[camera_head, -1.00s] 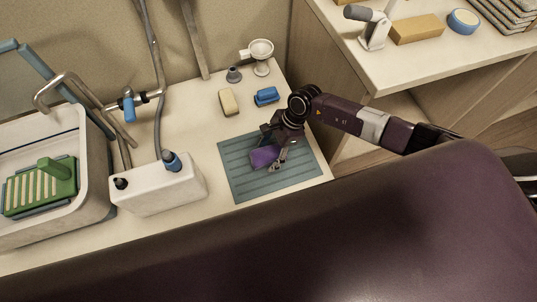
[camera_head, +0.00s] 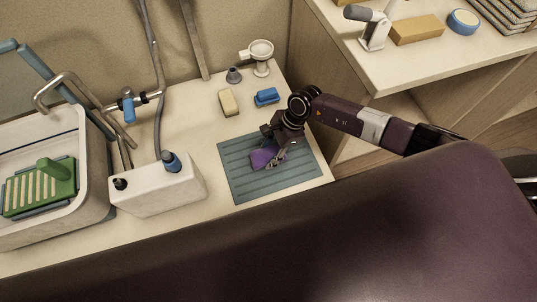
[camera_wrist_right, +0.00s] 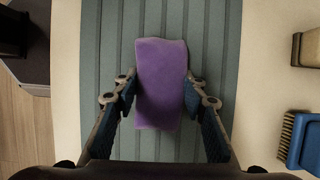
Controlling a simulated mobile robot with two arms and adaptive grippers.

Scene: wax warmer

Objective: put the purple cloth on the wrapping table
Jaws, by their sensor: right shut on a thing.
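The purple cloth (camera_head: 262,158) is a small folded block over the ribbed blue-grey mat (camera_head: 240,186) on the counter. In the right wrist view the cloth (camera_wrist_right: 160,84) lies lengthwise between the two fingers. My right gripper (camera_head: 274,160) points down over the mat. In the right wrist view its fingers (camera_wrist_right: 160,92) are shut on the cloth's two long sides. Whether the cloth still touches the mat cannot be told. A second, pale surface (camera_head: 420,62) with a yellow block on it stands at the upper right; I cannot tell whether it is the wrapping table. My left gripper is not in view.
A blue brush (camera_head: 267,96) and a beige block (camera_head: 228,102) lie behind the mat. A small grey cone and a white cup stand (camera_head: 260,56) are farther back. A white box (camera_head: 160,188) and the sink (camera_head: 60,215) are at left. A dark purple padded surface (camera_head: 300,240) fills the front.

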